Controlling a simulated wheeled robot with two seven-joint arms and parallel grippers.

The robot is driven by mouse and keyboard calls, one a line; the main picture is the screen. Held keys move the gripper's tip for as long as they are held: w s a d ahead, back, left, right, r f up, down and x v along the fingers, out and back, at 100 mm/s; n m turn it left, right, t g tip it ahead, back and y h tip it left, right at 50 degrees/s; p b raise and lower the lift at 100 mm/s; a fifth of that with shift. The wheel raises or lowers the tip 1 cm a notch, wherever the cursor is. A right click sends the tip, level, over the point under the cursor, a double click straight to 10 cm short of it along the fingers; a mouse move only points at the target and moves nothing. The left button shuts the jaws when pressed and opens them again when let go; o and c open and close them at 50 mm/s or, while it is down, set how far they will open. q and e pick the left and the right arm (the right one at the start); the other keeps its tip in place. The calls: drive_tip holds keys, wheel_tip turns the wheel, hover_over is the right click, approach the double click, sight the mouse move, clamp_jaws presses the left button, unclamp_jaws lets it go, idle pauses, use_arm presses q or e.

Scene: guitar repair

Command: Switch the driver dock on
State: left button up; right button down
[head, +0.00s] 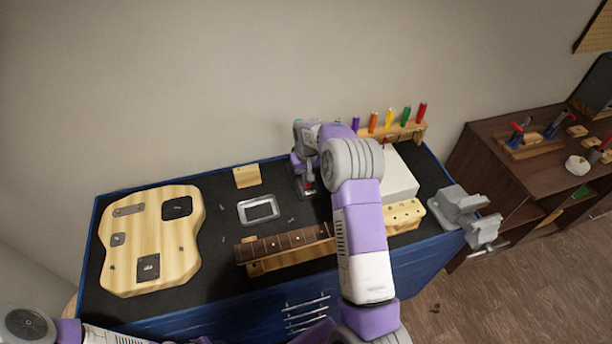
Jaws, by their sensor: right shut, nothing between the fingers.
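My right arm reaches across the middle of the bench, and its gripper (309,188) points down at the back of the black mat. The gripper is shut and empty. A small red spot shows right at its fingertips; I cannot tell whether it belongs to the driver dock or whether the fingers touch it. The dock is not clearly identifiable, and the arm hides much of that area. My left arm shows only at the lower left edge; its gripper is not in view.
A guitar body (152,240) lies at left. A metal frame (258,210), wooden block (246,176) and fretted neck (284,246) lie mid-bench. A white box (400,178), coloured-handle rack (409,131), drilled wooden block (406,215) and grey vise (466,208) stand at right.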

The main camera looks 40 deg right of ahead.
drive_tip(key=shift+s+a+f, duration=0.1)
drive_tip(key=shift+s+f, duration=0.35)
drive_tip(key=r+p, duration=0.1)
drive_tip(key=r, duration=0.1)
drive_tip(key=r+p, duration=0.1)
drive_tip(key=r, duration=0.1)
drive_tip(key=r+p, duration=0.1)
drive_tip(key=shift+w+r, duration=0.25)
drive_tip(key=shift+r, duration=0.15)
wheel_tip(320, 180, up, 9)
drive_tip(key=shift+s, duration=0.15)
drive_tip(key=shift+s+a+r+t+b, duration=0.2)
drive_tip(key=shift+s+t+b, duration=0.25)
drive_tip(key=shift+b, duration=1.55)
